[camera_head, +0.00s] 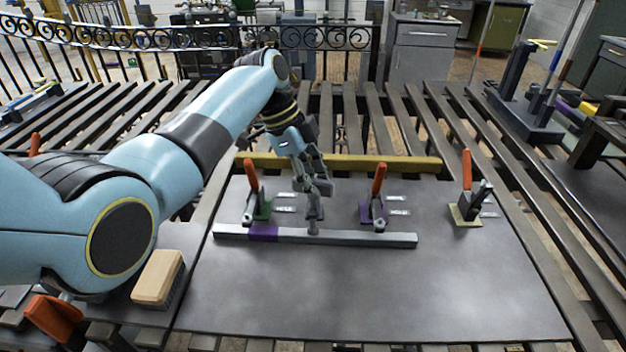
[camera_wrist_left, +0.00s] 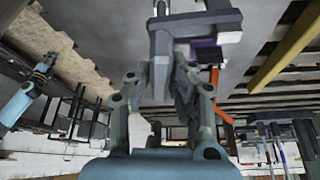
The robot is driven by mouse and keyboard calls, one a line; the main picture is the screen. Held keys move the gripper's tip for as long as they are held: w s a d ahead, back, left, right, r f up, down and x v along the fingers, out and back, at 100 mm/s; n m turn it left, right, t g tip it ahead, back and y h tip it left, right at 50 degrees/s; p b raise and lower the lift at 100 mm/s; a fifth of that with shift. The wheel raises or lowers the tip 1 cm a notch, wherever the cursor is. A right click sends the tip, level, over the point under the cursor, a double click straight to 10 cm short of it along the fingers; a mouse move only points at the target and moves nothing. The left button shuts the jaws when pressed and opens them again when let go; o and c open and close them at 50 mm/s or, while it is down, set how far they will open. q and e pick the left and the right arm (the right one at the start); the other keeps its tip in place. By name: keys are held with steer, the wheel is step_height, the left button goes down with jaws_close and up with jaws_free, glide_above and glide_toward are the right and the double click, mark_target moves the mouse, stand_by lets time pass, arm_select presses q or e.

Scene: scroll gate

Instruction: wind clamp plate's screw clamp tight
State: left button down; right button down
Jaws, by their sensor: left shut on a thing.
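The clamp plate (camera_head: 380,290) is a dark grey sheet lying on a slatted table. A grey bar (camera_head: 345,237) with a purple band lies across it. My left gripper (camera_head: 314,192) points down behind the bar, between two orange-handled clamps. It is shut on the grey screw clamp (camera_head: 312,222), whose lower end meets the bar. In the left wrist view the fingers (camera_wrist_left: 160,88) close around the grey clamp part (camera_wrist_left: 161,40). The fingers hide part of the clamp, and I cannot tell how tight it is.
Orange-handled clamps stand on green (camera_head: 263,209), purple (camera_head: 365,212) and yellow (camera_head: 465,214) bases. A yellow rail (camera_head: 400,164) runs behind them. A wooden brush (camera_head: 158,278) lies at the left. The plate's front is clear.

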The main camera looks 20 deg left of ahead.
arm_select(q)
steer(key=m+g+b, duration=0.1)
steer(key=m, duration=0.2)
steer(key=shift+w+m+g, duration=0.1)
steer(key=shift+m+g, duration=0.2)
steer(key=m+g+b, duration=0.1)
steer(key=m+b, duration=0.1)
steer(key=m, duration=0.1)
steer(key=shift+m+y, duration=0.3)
steer(key=m+g+y+b, duration=0.1)
steer(key=m, duration=0.3)
steer(key=shift+b, duration=0.4)
steer(key=shift+r+m+g+y+b, duration=0.1)
steer(key=shift+m+g+y+b, duration=0.25)
steer(key=shift+m, duration=0.65)
steer(key=c, duration=1.2)
jaws_free()
steer(key=shift+c, duration=0.2)
steer(key=v, duration=1.2)
steer(key=shift+d, duration=0.15)
